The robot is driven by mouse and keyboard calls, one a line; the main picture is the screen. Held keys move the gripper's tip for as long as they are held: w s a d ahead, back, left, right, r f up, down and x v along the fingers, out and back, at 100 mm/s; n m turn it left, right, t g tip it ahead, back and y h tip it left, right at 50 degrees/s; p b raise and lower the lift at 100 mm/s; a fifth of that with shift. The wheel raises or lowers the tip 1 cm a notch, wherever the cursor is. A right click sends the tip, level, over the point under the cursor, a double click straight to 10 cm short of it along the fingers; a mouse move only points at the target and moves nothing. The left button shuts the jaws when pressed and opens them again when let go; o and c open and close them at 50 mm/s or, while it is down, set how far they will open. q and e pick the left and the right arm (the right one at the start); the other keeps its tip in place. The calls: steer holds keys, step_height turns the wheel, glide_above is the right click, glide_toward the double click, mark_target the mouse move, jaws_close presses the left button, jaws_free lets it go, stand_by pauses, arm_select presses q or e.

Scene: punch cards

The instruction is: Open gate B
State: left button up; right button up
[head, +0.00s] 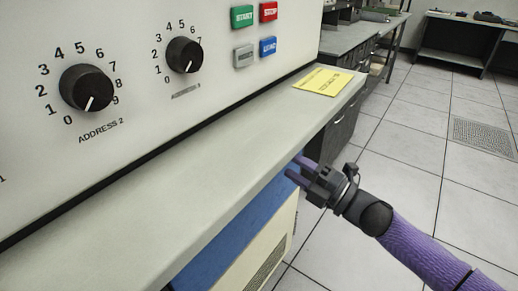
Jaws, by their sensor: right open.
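No part labelled gate B can be made out in the head view. A pale control panel (130,125) fills the left and top. It carries a large black dial (86,88) marked ADDRESS 2 and a smaller black dial (184,55) to its right. My right gripper (298,168) is open and empty, with purple fingers pointing left. It is beside the outer edge of the ledge (190,165), below its top surface in the picture. My left gripper is out of view.
Green (242,16), red (268,11), grey (243,56) and blue (267,47) buttons sit on the panel. A yellow note (323,81) lies on the otherwise bare ledge. A blue and cream cabinet front (225,235) is below. Tiled floor (425,135) is open at right.

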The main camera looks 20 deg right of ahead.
steer(key=b+x, duration=0.1)
steer(key=x, duration=0.6)
steer(key=shift+a, duration=0.1)
steer(key=shift+w, duration=0.1)
steer(key=c, duration=0.7)
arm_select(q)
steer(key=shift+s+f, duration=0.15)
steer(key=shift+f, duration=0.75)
arm_select(e)
jaws_close()
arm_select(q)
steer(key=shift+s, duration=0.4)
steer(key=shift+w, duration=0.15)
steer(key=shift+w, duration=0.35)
